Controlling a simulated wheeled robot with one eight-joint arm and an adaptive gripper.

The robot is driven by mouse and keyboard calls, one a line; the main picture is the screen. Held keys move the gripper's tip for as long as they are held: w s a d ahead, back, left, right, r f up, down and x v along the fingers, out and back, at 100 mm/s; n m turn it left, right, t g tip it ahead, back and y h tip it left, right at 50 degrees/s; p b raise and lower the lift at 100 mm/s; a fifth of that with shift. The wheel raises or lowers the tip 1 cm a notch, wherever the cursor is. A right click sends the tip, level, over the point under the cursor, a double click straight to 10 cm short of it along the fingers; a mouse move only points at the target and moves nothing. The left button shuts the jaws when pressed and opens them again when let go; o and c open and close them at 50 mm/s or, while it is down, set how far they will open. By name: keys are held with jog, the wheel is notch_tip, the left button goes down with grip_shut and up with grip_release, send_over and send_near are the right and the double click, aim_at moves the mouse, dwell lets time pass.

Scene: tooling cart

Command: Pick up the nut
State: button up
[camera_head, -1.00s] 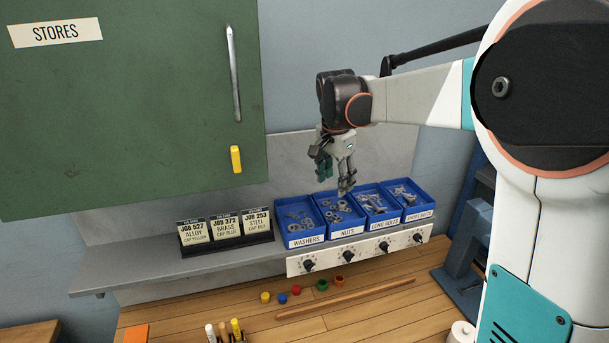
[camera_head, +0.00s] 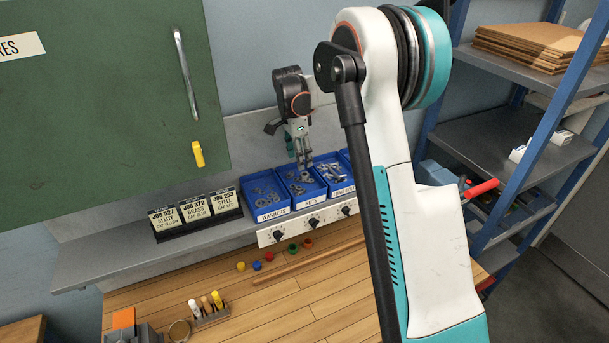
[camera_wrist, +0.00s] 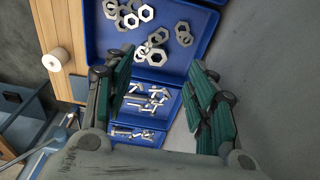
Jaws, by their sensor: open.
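Several grey hex nuts (camera_wrist: 157,35) lie loose in the blue nuts bin (camera_wrist: 100,45). The bin, labelled NUTS, also shows in the head view (camera_head: 297,197), with nuts lying in it. My gripper (camera_head: 305,165) points down just over this bin. In the wrist view my gripper (camera_wrist: 168,95) is open, with green-padded fingers wide apart and nothing between them. The nuts are beyond the fingertips, towards the top of that view. I cannot tell the exact gap between fingertips and nuts.
The washers bin (camera_head: 286,207) is left of the nuts bin, and the long bolts bin (camera_head: 343,188) is right. Job cards (camera_head: 195,213) stand on the grey shelf (camera_head: 100,270). The green cabinet (camera_head: 100,110) hangs at upper left. Coloured caps (camera_head: 268,256) lie on the wooden bench below.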

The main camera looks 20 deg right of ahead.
aim_at(304, 174)
jog(key=f, duration=0.2)
jog(key=d+f+p, duration=0.1)
jog(key=f, duration=0.2)
jog(key=shift+s+d, duration=0.1)
jog(key=shift+s, duration=0.05)
jog(key=shift+f+p, duration=0.3)
jog(key=shift+f, duration=0.4)
grip_shut()
